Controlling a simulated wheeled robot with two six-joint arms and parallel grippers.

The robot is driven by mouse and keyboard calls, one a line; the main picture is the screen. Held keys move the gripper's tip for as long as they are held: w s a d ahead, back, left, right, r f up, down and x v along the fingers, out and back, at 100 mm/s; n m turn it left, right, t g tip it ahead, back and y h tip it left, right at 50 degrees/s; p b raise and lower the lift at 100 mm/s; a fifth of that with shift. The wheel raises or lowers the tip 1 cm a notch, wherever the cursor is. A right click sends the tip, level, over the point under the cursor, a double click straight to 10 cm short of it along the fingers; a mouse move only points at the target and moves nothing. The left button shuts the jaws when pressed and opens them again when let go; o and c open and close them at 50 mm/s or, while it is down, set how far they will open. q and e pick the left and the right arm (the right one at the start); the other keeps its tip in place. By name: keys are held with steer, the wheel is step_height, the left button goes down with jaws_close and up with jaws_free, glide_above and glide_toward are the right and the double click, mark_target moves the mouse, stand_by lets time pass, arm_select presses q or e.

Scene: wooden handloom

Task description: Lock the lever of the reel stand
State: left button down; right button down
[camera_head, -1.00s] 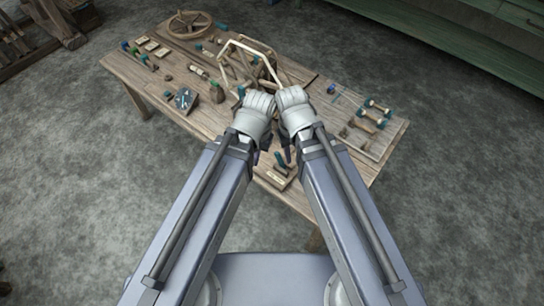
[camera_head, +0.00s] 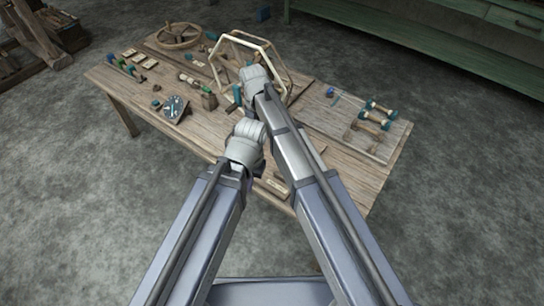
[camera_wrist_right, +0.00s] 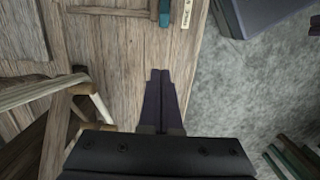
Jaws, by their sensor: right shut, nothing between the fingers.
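The reel stand (camera_head: 268,43) is a pale wooden polygonal frame near the back middle of the table. Its side bars (camera_wrist_right: 40,95) show at the left in the right wrist view. A small dark teal piece (camera_head: 237,93) stands at its near left; I cannot tell whether it is the lever. My right gripper (camera_head: 254,80) is at the near side of the reel, its fingers hidden in the head view. In the right wrist view its fingers (camera_wrist_right: 160,73) are together and empty, over bare wood beside the frame. My left gripper (camera_head: 246,140) is lower and nearer, its fingers hidden.
The wooden table (camera_head: 340,160) holds a spoked wheel (camera_head: 178,36) at back left, a small tray of parts (camera_head: 174,109) at left, and teal-ended spools (camera_head: 372,118) at right. A teal-ended tool (camera_wrist_right: 165,14) lies by a label near the table edge. A green bench stands behind.

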steer(key=f+b, duration=1)
steer(key=shift+s+d, duration=0.3)
steer(key=shift+d, duration=0.1)
steer(key=shift+s+d, duration=0.1)
steer(key=shift+s, duration=0.05)
steer(key=shift+s+d+r+p, duration=0.75)
steer(key=shift+d+r, duration=0.1)
steer(key=shift+d, duration=0.15)
steer(key=shift+s+d, duration=0.25)
steer(key=shift+d, duration=0.1)
steer(key=shift+d+r, duration=0.1)
